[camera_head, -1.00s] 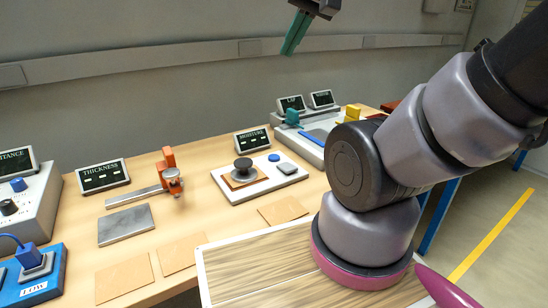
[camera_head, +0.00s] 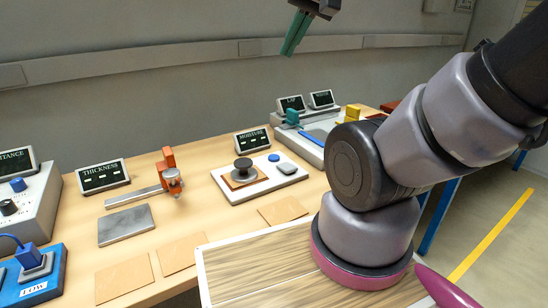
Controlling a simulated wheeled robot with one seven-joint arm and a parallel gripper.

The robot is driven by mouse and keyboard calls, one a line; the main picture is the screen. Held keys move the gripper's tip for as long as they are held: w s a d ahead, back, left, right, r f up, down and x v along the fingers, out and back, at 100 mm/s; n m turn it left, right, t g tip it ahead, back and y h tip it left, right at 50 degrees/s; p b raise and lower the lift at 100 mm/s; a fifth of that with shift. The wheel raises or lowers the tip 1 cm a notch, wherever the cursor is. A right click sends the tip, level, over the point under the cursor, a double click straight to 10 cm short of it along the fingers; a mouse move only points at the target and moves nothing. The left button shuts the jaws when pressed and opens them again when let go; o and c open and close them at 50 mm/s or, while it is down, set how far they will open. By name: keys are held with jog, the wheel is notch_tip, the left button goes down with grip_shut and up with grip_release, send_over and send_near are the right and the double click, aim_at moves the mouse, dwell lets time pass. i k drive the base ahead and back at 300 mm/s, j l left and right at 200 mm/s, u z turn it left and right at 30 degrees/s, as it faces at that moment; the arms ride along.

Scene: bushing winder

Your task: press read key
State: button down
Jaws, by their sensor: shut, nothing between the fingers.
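My gripper (camera_head: 291,46) hangs at the top of the view, its green fingers pointing down and shut with nothing between them. It is high in front of the wall and apart from everything on the bench. A white moisture unit (camera_head: 231,193) stands mid-bench with a dark round knob (camera_head: 243,166), a grey pad (camera_head: 286,168) and a blue round button (camera_head: 273,157). Another blue button (camera_head: 18,184) is on the grey box (camera_head: 36,200) at the left. I cannot read a label on either button, so which is the read key is unclear.
A far device (camera_head: 318,130) has a blue bar and teal part. My arm covers the right. Tan sheets (camera_head: 283,211) lie in front.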

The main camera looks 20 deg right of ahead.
aim_at(272, 158)
jog(key=j+z, duration=0.25)
jog(key=k+j+z, duration=0.25)
jog(key=j, duration=0.15)
jog(key=j+z, duration=0.25)
